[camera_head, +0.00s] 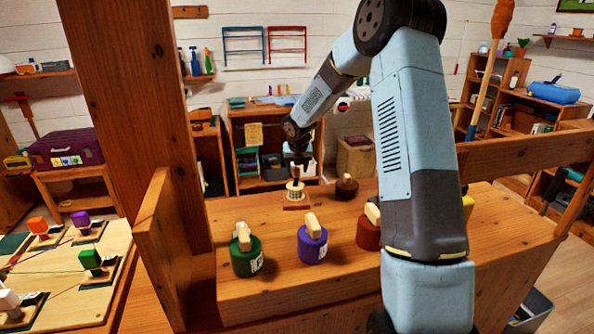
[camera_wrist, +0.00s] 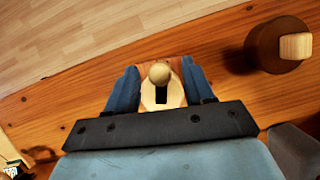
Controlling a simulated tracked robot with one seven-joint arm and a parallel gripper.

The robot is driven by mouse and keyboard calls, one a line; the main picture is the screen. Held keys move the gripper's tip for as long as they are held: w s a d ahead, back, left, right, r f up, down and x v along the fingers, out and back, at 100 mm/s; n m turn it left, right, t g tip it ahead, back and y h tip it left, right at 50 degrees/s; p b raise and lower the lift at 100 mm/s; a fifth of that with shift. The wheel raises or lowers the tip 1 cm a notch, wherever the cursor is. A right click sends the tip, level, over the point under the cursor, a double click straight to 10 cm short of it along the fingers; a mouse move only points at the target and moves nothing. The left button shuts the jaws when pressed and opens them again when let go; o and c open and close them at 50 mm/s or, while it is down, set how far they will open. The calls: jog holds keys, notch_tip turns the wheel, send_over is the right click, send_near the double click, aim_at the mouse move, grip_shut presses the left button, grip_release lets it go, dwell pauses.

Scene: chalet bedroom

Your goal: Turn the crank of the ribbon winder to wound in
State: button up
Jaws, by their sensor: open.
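What looks like the ribbon winder (camera_head: 295,195) is a small pale piece on a square wooden base, on the wooden bench top. In the wrist view, its round wooden knob (camera_wrist: 159,73) stands over a pale plate (camera_wrist: 174,97) with a dark slot. My gripper (camera_head: 297,172) is over it, pointing down. In the wrist view my gripper (camera_wrist: 159,68) is open, with one blue finger on each side of the knob and a gap to it. I cannot tell how far the crank is turned.
Green (camera_head: 246,256), purple (camera_head: 312,246) and red-brown (camera_head: 369,231) drums with wooden handles stand along the bench's near side. A dark brown drum (camera_head: 346,187) stands just right of the winder. A thick wooden post (camera_head: 135,110) rises at left.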

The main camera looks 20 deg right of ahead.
jog(key=shift+w+f, duration=0.25)
jog(key=shift+f, duration=0.45)
grip_shut()
